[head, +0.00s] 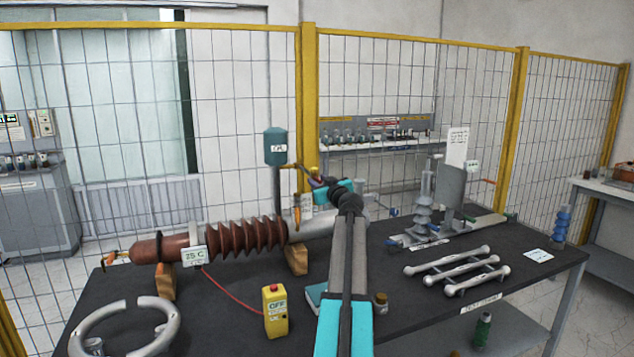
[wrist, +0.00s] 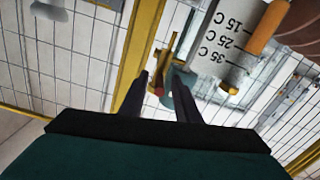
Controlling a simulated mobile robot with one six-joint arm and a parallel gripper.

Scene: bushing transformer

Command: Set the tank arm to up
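The teal tank (head: 276,145) stands on a grey post behind the table's middle. A small brass arm (head: 289,166) runs from the post toward my gripper (head: 315,179); its exact angle is hard to tell. In the wrist view, my gripper (wrist: 160,76) has its two dark fingers apart. A brass piece (wrist: 166,58) with a red end shows in and beyond the gap, with a teal part behind it. I see no clear contact with the fingers. My gripper partly hides the arm's end in the head view.
A white cylinder (wrist: 228,48) marked 15 C, 25 C and 35 C is close on the right, beside an orange bar (wrist: 269,27). The brown ribbed bushing (head: 235,238) lies below on the dark table. A yellow-framed mesh fence (head: 310,90) stands behind.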

